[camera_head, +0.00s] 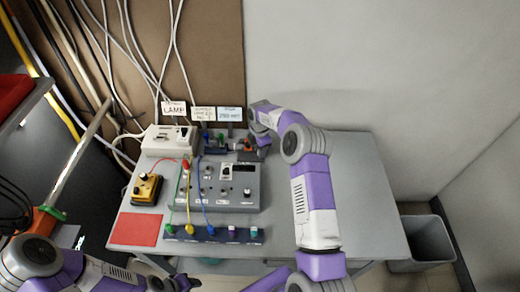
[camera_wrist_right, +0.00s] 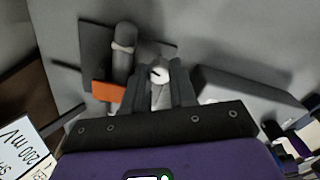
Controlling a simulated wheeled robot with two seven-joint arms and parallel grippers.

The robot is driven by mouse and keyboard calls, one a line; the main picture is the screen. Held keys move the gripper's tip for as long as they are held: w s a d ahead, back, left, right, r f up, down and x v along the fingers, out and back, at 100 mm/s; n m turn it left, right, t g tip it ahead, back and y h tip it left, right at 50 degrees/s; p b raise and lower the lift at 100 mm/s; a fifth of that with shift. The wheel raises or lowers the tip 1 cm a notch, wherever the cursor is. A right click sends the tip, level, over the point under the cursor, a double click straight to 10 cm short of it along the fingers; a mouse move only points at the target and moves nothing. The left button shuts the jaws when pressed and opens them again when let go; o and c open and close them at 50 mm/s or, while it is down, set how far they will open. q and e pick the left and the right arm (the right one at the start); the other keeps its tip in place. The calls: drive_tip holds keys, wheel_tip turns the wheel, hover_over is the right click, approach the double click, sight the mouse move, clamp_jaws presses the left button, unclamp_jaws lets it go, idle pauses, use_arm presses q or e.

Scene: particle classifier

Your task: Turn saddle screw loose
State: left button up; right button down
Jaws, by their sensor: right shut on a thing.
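The saddle screw (camera_wrist_right: 159,74) shows in the right wrist view as a small pale round knob with a dark mark on its face. My right gripper (camera_wrist_right: 160,90) has its two grey fingers closed around it. Beside it are a dark upright cylinder (camera_wrist_right: 124,55) with a pale band and an orange block (camera_wrist_right: 108,91). In the head view my right gripper (camera_head: 251,143) is at the back of the table, over a small dark apparatus, and the screw is too small or hidden there.
On the grey table (camera_head: 355,190) stand a white lamp unit (camera_head: 160,141), a grey control box (camera_head: 232,199) with cables, a yellow box (camera_head: 146,188) and a red mat (camera_head: 136,229). Label cards stand at the back. The table's right side is clear; a grey bin (camera_head: 428,246) stands beyond it.

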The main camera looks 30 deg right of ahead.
drive_tip(key=shift+w+r+n, duration=0.1)
drive_tip(key=shift+n, duration=0.2)
idle(0.4)
drive_tip(key=c, duration=1.2)
unclamp_jaws()
drive_tip(key=shift+r+p, duration=0.5)
drive_tip(key=shift+r, duration=3.3)
